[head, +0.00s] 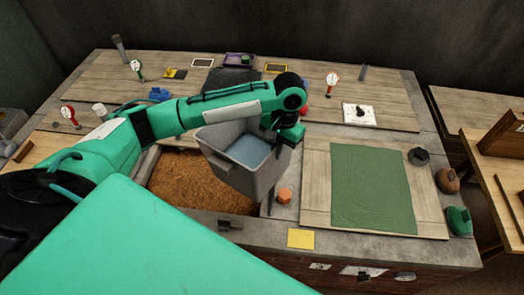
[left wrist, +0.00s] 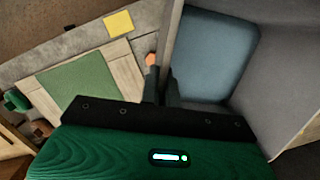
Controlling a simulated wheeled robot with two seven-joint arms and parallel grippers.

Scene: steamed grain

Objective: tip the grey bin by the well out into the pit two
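The grey bin (head: 222,134) is held over the right side of a pit filled with brown, grainy material (head: 190,181). The bin looks somewhat tilted, and a smooth blue-grey surface shows inside it; I cannot tell whether this is its floor or contents. My left gripper (head: 277,146) is at the bin's right wall in the head view. In the left wrist view, its two fingers (left wrist: 163,90) are closed about the edge of the bin wall (left wrist: 172,40). My right gripper is not in view.
Right of the pit lies a green mat (head: 372,188) on a wooden board. An orange block (head: 284,195) and a yellow card (head: 300,238) lie near the pit's right edge. Behind are a purple tray (head: 239,60), a white card (head: 360,114) and small red-topped markers.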

